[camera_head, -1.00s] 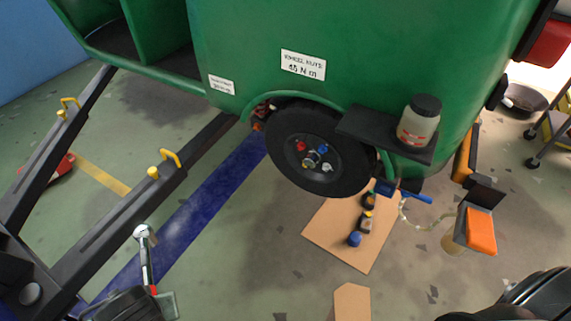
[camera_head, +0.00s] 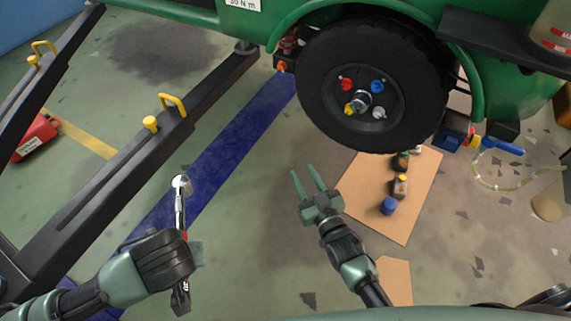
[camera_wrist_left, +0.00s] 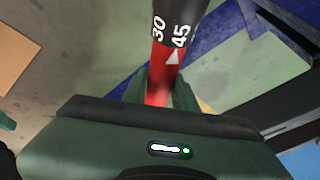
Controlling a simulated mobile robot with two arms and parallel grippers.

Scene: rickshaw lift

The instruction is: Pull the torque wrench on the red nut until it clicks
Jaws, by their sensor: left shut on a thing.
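The torque wrench (camera_head: 181,210) is upright in the head view, its chrome head up and away from the wheel. My left gripper (camera_head: 190,256) is shut around it. In the left wrist view the wrench's red and black shaft (camera_wrist_left: 165,70) shows between the fingers, with the numbers 30 and 45 and a white pointer near 45. The red nut (camera_head: 347,84) is on the wheel (camera_head: 375,75), at the upper left of the hub, near a blue, a yellow and a silver nut. My right gripper (camera_head: 303,172) is open and empty, below left of the wheel.
The green rickshaw body (camera_head: 500,85) overhangs the wheel. A black lift rail (camera_head: 130,165) with yellow handles runs along the left. A cardboard sheet (camera_head: 415,210) with several small bottles lies below the wheel. The floor between the grippers is clear.

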